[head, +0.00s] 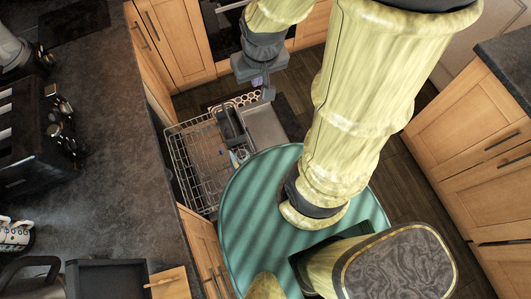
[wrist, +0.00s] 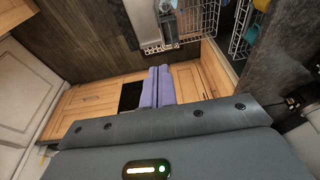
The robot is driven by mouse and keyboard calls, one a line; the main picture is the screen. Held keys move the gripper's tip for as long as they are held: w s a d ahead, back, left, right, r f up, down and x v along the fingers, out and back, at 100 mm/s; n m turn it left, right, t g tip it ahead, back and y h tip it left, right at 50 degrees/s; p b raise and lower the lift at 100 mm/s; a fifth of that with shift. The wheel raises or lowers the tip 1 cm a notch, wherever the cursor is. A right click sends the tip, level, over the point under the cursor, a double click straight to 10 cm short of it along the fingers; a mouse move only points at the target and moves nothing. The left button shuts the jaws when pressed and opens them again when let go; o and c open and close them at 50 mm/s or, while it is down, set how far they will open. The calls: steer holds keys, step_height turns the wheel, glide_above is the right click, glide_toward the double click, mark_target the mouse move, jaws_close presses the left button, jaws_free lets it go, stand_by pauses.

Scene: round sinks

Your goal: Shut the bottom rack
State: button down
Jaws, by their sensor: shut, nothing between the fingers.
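A wire dishwasher rack (head: 178,150) stands pulled out from under the left counter, over the lowered dishwasher door (head: 265,128). The rack holds a dark cutlery basket (head: 230,125) and some small items at its right side. In the wrist view, wire rack sections (wrist: 198,18) show at the top right, partly cut off. I cannot tell for sure which level each section belongs to. My gripper (head: 258,82) is beyond the far right corner of the rack, near the door. Its purple fingers (wrist: 158,86) are together and empty, apart from the rack in the wrist view.
The dark counter (head: 110,110) runs along the left with a toaster (head: 22,125) on it. Wooden cabinets (head: 175,35) stand beyond the dishwasher, and more cabinets (head: 470,130) are at the right. Dark floor (head: 405,185) is clear between them and my base.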

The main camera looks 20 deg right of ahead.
steer(key=shift+f, duration=0.1)
steer(key=w+d+f+m+g+y+b, duration=0.1)
steer(key=w+d+f+m+y+b, duration=0.2)
steer(key=f+b, duration=1.5)
steer(key=w+d+f+m+y+b, duration=0.3)
steer(key=d+f+m+b, duration=0.5)
steer(key=f+b, duration=1.1)
steer(key=w+d+f+m+g+y+b, duration=0.1)
steer(key=d+f+m+b, duration=0.5)
steer(key=f+b, duration=1.3)
step_height(320, 180, down, 18)
steer(key=shift+w+d+r+m+g+y, duration=0.15)
steer(key=shift+w+r+m+g+y, duration=0.25)
steer(key=shift+w+y, duration=0.55)
steer(key=shift+s+f, duration=0.1)
steer(key=shift+f, duration=0.05)
steer(key=a+r+b+x, duration=0.2)
steer(key=b+x, duration=0.6)
steer(key=x, duration=0.4)
steer(key=shift+a+f, duration=0.2)
steer(key=shift+a, duration=0.2)
